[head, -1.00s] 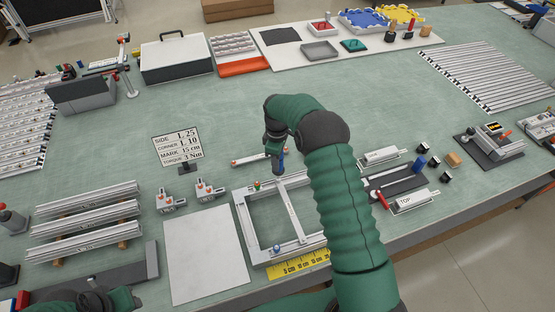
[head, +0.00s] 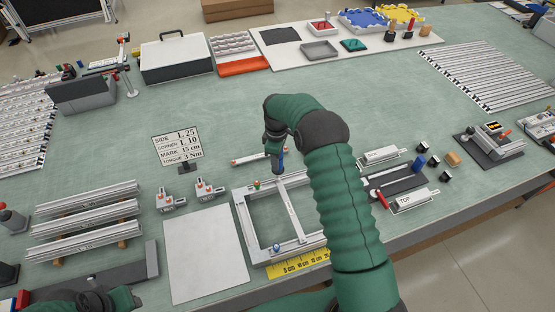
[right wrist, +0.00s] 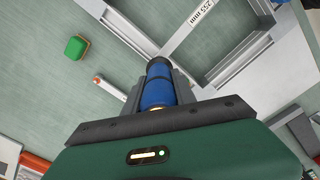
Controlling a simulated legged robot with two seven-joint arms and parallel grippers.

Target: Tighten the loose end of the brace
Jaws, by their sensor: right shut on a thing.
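The pale frame (head: 243,225) lies on the bench, with the brace (head: 290,208) running across it. The brace shows in the right wrist view (right wrist: 192,27) with a printed length label. My right gripper (head: 278,152) is shut on a blue driver (right wrist: 158,88), which also shows in the head view (head: 281,167). The driver stands at the far end of the brace; whether its tip sits in a screw is hidden.
A yellow ruler (head: 300,264) lies along the frame's near side. A white sheet (head: 205,255) is left of the frame; a sign (head: 177,147) stands behind, listing torque 3 Nm. Stacked rails (head: 85,225) lie left. A TOP-labelled piece (head: 412,202) lies right.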

